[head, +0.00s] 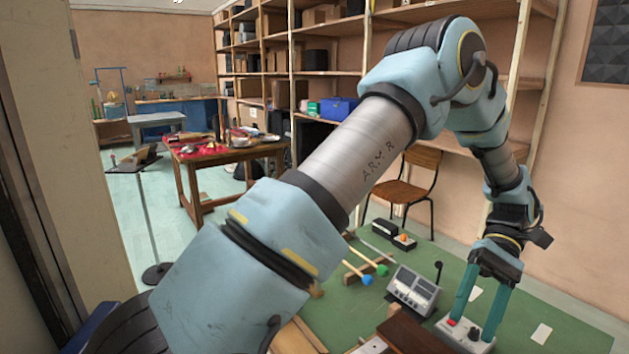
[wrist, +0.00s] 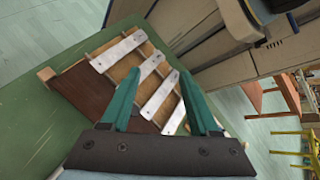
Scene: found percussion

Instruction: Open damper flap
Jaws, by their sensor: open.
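A dark brown flap (wrist: 82,92) lies flat over part of a wooden-framed instrument with pale metal bars (wrist: 117,49) in the wrist view. I take this flap to be the damper flap. In the head view the flap (head: 416,335) shows at the bottom edge, partly cut off, and most of the instrument is hidden by my arm or out of frame. My gripper (head: 472,328) is open and points down, to the right of the flap. In the wrist view my gripper (wrist: 158,78) appears in front of the bars, with nothing between its fingers.
A white box with a red button (head: 466,337) is by my fingertips in the head view; contact is unclear. A grey device with a black lever (head: 413,290) and mallets (head: 365,272) lie on the green table (head: 350,310). A chair (head: 408,190) and shelves stand behind.

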